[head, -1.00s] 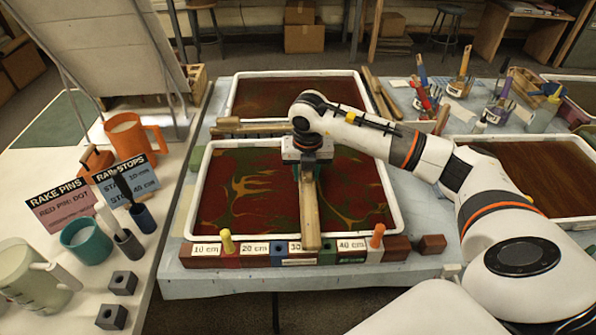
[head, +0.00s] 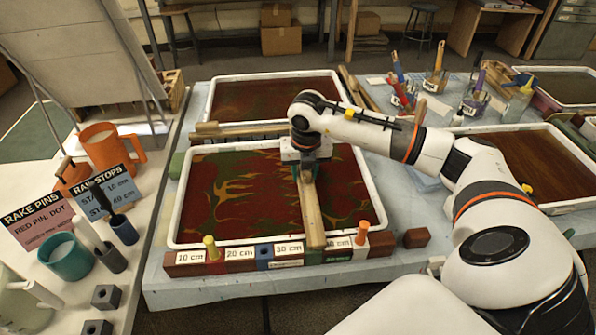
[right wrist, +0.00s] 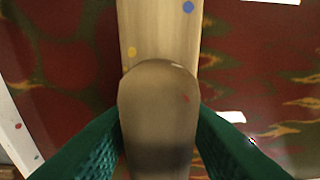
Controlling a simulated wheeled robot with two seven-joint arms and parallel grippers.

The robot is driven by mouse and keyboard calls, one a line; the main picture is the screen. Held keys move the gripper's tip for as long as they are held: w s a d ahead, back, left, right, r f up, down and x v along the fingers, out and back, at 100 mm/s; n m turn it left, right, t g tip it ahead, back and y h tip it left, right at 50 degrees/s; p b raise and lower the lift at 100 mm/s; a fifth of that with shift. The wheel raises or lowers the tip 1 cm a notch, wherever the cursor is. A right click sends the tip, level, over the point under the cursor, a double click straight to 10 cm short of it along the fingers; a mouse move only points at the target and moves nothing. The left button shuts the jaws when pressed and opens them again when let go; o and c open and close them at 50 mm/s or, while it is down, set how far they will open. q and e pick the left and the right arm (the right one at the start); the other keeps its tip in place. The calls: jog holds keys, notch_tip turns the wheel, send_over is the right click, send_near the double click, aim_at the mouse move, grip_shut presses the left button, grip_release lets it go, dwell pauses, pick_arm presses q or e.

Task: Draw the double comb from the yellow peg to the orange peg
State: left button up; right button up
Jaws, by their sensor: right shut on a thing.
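The double comb (head: 311,212) is a long wooden bar lying front to back over the near marbling tray (head: 180,200). Its front end sits on the stop rail between the 30 cm and 40 cm labels. The yellow peg (head: 211,248) stands upright on the rail's left part. The orange peg (head: 361,233) stands on its right part, a short gap to the right of the comb. My right gripper (head: 308,172) is shut on the comb; in the right wrist view its green fingers flank the rounded grip (right wrist: 160,115). The comb's teeth are hidden. My left gripper is out of view.
A second tray (head: 213,103) lies behind, with wooden bars between the trays. A third tray (head: 590,205) is at the right, partly behind my arm. Jars of brushes (head: 435,80) stand at the back right. Mugs and signs fill the left table. A loose brown block (head: 417,238) lies right of the rail.

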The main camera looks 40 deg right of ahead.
jog(key=shift+s+d+b, duration=0.2)
jog(key=shift+s+d, duration=0.3)
jog(key=shift+d, duration=0.3)
jog(key=shift+s+d+b, duration=0.15)
jog(key=shift+s+d, duration=0.4)
jog(key=shift+d, duration=0.3)
jog(key=shift+s+d+b, duration=0.2)
jog(key=shift+s+d, duration=0.3)
jog(key=shift+d, duration=0.3)
notch_tip(320, 180, up, 10)
jog(key=p, duration=0.6)
jog(key=shift+p, duration=0.4)
